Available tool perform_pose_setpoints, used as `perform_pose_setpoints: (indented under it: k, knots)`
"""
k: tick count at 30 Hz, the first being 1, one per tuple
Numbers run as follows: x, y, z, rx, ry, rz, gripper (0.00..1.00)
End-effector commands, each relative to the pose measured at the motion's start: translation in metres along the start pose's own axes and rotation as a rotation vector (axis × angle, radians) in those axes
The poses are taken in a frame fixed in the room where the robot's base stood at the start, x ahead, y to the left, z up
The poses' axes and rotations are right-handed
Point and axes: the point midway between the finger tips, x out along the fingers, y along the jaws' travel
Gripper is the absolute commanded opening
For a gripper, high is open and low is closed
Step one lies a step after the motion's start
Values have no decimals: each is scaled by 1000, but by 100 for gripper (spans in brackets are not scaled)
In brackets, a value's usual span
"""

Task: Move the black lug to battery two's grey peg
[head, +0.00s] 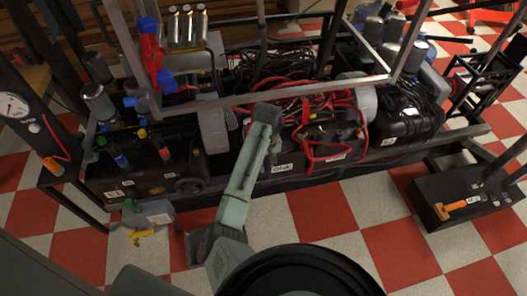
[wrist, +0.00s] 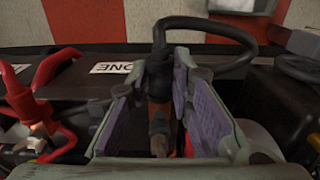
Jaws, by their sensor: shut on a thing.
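My gripper (wrist: 160,100) has its two purple-padded fingers on either side of the black lug (wrist: 157,88), shut on it. The lug's black cable (wrist: 215,27) arches from its top over to the right in the wrist view. In the head view my gripper (head: 266,114) is over the battery row, and the lug there is hidden. The battery below carries a white label reading ONE (wrist: 116,67); the label also shows in the head view (head: 283,168). Battery two and its grey peg cannot be clearly identified.
Red cables (head: 318,140) crowd the area right of my gripper in the head view. A metal frame rail (head: 300,88) runs across above the batteries.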

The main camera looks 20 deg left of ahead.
Motion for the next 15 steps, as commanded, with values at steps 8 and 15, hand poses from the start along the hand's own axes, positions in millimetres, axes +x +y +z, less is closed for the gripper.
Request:
perform_pose_setpoints:
  k: [8, 15]
  knots:
    - [0, 0, 1, 0, 0, 0, 0]
    - [-7, 0, 3, 0, -1, 1, 0]
